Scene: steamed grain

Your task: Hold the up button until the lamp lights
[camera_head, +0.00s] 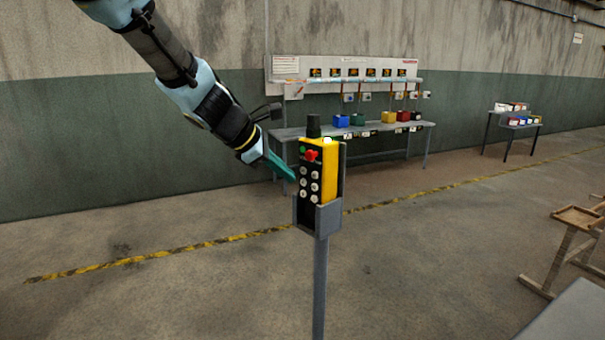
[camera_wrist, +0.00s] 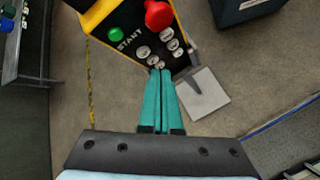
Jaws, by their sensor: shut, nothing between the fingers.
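The yellow control pendant (camera_head: 329,178) stands upright in a grey holder on a post. Its black face carries a green button (camera_wrist: 115,34), a red knob (camera_head: 311,155) and several pale round buttons (camera_head: 304,182). The symbols are too small to tell which is the up button. A small whitish dome (camera_head: 327,140), perhaps the lamp, is on top; I cannot tell whether it is lit. My gripper (camera_head: 293,178) is shut and empty, its teal fingertips at the left of the pale buttons. In the wrist view the fingertips (camera_wrist: 160,72) overlap the lower pale buttons; contact is unclear.
The grey holder (camera_head: 327,219) surrounds the pendant's lower end. A workbench (camera_head: 361,130) with coloured bins stands behind by the wall. A smaller table (camera_head: 517,123) is at back right, a wooden stand (camera_head: 576,216) at right. The floor around the post is clear.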

